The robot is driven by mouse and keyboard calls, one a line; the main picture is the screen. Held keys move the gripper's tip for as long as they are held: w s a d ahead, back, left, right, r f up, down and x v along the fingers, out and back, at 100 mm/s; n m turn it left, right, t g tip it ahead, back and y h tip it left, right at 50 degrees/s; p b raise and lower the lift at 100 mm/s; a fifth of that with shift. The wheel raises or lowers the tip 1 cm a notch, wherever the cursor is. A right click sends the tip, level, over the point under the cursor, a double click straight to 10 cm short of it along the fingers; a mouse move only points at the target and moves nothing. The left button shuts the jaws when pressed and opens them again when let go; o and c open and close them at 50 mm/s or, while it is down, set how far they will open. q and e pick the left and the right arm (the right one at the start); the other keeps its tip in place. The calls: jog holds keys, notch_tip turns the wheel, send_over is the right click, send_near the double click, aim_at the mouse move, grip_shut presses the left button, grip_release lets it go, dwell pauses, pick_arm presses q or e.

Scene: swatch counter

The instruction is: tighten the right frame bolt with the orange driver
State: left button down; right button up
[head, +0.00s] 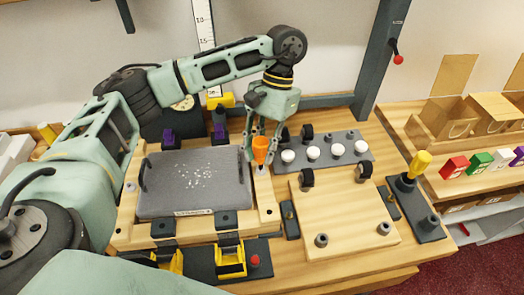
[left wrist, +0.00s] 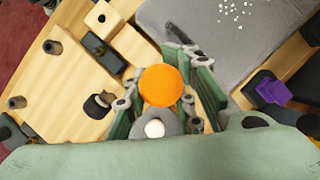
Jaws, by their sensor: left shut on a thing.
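The orange driver (head: 261,148) stands roughly upright in my left gripper (head: 262,142), over the right rail of the wooden frame (head: 264,190). The gripper's fingers are closed around its handle. In the left wrist view the round orange top of the driver (left wrist: 161,85) sits between the fingers of my left gripper (left wrist: 160,100). The driver's tip and whatever lies under it on the rail are hidden, so I cannot tell whether it touches the right frame bolt. A small dark hole or bolt head (head: 270,211) shows nearer on the same rail. My right gripper is not in view.
A grey speckled slab (head: 195,184) lies in the frame, with purple clamps (head: 168,137) behind and yellow clamps (head: 231,260) in front. White knobs (head: 312,152) line a grey plate to the right. A yellow driver (head: 419,163) stands in a dark holder (head: 430,236) beside a wooden board (head: 345,215).

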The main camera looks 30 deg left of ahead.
pick_arm(q)
jog(key=m+y, duration=0.1)
jog(key=m, duration=0.2)
jog(key=m+y, duration=0.1)
jog(key=m, duration=0.1)
jog(key=m+t+b, duration=0.1)
jog(key=m, duration=0.1)
jog(key=shift+s+m+y, duration=0.1)
jog(key=shift+m+y, duration=0.3)
jog(key=shift+m, duration=0.4)
jog(key=c, duration=1.6)
grip_release()
jog(key=shift+c, duration=0.2)
